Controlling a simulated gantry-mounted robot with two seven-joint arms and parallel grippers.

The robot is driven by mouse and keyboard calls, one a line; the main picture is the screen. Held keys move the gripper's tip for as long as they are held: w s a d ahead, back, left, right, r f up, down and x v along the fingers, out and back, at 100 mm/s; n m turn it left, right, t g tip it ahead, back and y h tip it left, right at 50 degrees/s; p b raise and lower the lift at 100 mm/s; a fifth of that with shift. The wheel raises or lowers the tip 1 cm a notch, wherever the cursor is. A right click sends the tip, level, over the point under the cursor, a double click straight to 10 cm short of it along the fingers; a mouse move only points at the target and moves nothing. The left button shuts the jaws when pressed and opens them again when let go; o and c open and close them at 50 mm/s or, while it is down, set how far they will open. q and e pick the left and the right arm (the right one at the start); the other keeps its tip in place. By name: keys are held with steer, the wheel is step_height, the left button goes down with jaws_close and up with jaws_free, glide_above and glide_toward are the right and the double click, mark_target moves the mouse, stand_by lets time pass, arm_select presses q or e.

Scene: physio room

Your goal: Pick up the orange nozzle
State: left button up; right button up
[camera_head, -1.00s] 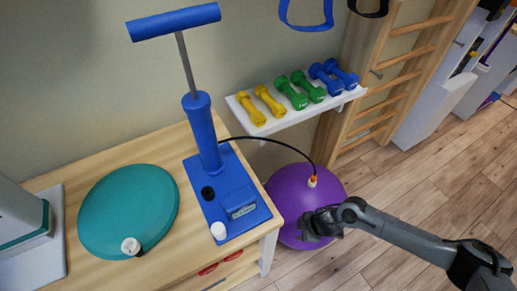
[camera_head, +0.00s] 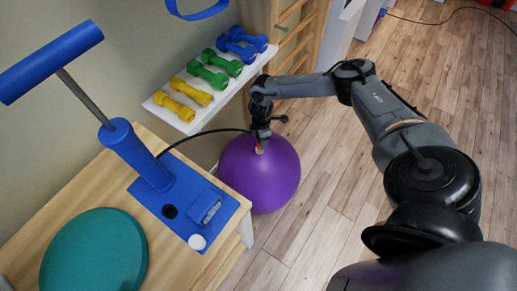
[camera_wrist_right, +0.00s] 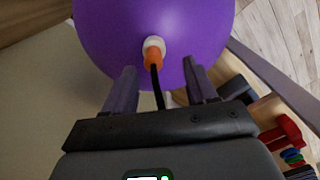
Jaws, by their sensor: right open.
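The orange nozzle (camera_wrist_right: 153,62) sits in a white collar on the purple ball (camera_wrist_right: 200,25), with the black hose running from it toward me in the right wrist view. In the head view a bit of the nozzle (camera_head: 259,149) shows on top of the purple ball (camera_head: 262,182). My right gripper (camera_head: 261,140) points down just above it. In the wrist view my right gripper (camera_wrist_right: 160,80) is open, with its two fingers apart to either side of the hose and the nozzle just beyond the fingertips. Nothing is gripped. My left gripper is not in view.
A blue pump (camera_head: 145,165) stands on the wooden cabinet beside a teal disc (camera_head: 95,255). A white shelf (camera_head: 160,103) with yellow, green and blue dumbbells is close to my right wrist. Wall bars (camera_head: 290,45) rise behind; open floor lies right of the ball.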

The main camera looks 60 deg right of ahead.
steer(key=shift+w+d+f, duration=0.1)
steer(key=shift+f, duration=0.55)
steer(key=f+b, duration=0.3)
steer(key=f, duration=0.1)
steer(key=shift+w, duration=0.35)
steer(key=shift+f, duration=0.4)
steer(key=shift+c, duration=0.2)
jaws_close()
steer(key=shift+r, duration=0.1)
